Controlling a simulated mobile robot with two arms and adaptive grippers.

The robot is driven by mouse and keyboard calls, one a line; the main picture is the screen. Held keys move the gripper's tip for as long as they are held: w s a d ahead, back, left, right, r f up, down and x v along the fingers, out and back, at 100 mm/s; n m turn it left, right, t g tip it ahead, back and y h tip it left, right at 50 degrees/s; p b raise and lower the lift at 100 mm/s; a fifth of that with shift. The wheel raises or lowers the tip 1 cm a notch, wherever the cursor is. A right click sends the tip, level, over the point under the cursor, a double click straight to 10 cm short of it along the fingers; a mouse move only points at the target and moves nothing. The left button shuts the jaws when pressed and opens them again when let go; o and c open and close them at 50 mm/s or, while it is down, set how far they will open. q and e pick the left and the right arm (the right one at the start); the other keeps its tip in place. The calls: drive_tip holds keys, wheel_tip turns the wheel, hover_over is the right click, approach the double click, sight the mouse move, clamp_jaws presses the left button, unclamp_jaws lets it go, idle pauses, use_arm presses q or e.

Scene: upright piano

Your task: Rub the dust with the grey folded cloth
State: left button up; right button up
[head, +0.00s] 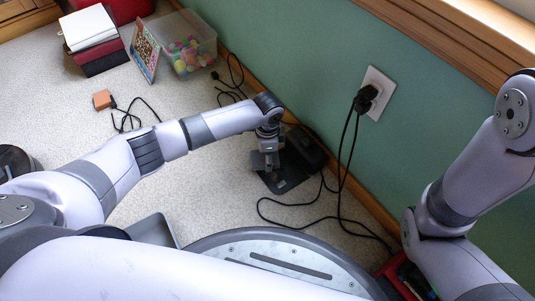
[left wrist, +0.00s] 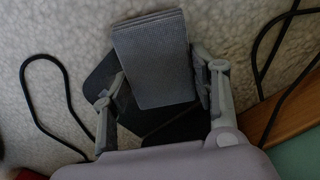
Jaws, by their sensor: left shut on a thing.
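The grey folded cloth (left wrist: 152,60) is a ribbed grey block between the two fingers of my left gripper (left wrist: 160,88) in the left wrist view. The gripper is shut on it. In the head view my left gripper (head: 267,163) points down over a flat black plate (head: 290,182) on the floor near the wall. The plate also shows behind the cloth in the left wrist view (left wrist: 172,128). I cannot tell whether the cloth touches the plate. I can make out no dust. My right arm is at the right; its gripper is not in view.
A black box (head: 306,147) stands beside the plate. Black cables (head: 342,185) run from the wall outlet (head: 377,92) across the floor. A clear bin of coloured balls (head: 188,50), books (head: 90,32) and a small orange box (head: 102,99) lie farther off. Carpet is open at left.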

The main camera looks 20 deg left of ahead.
use_arm(q)
drive_tip(key=shift+f+b, duration=0.3)
drive_tip(key=shift+f, duration=0.5)
